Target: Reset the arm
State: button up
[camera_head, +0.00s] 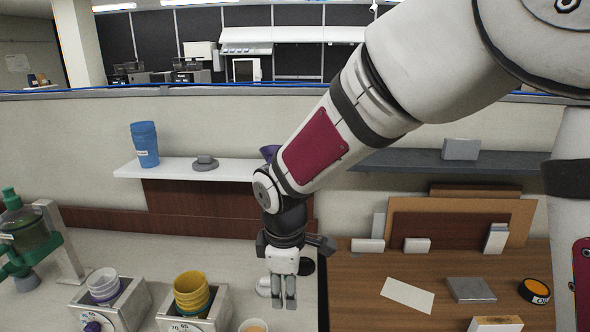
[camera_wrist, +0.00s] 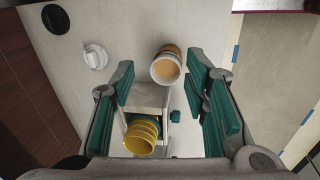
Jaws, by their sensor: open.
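My gripper (camera_head: 284,300) hangs pointing down over the counter, in front of the white shelf. In the wrist view my gripper (camera_wrist: 168,108) has its two green-padded fingers spread wide, open and with nothing held between them. A cup of brown drink (camera_wrist: 166,68) stands on the counter beyond the fingertips; its top also shows at the bottom edge of the head view (camera_head: 253,326). My arm comes down from the upper right and hides part of the shelf and wall.
Yellow cups (camera_head: 191,291) and pale cups (camera_head: 103,284) sit in grey dispensers on the left. A green-topped machine (camera_head: 24,225) stands far left. The wooden counter (camera_head: 362,302) at right holds a card (camera_head: 407,295) and small boxes.

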jog(key=s+d+r+m+t, duration=0.1)
jog(key=s+d+r+m, duration=0.3)
jog(key=d+r, duration=0.45)
jog(key=s+d+r+m+t, duration=0.1)
jog(key=s+d+r+m, duration=0.2)
jog(key=s+d+m, duration=0.3)
jog(key=s+d+r+m+t, duration=0.1)
jog(key=s+d+r+m, duration=0.3)
jog(key=s+d+m, duration=0.2)
jog(key=s, duration=0.2)
jog(key=shift+s+d+m+t, duration=0.3)
jog(key=shift+s+m+t, duration=0.05)
jog(key=shift+m+t, duration=0.05)
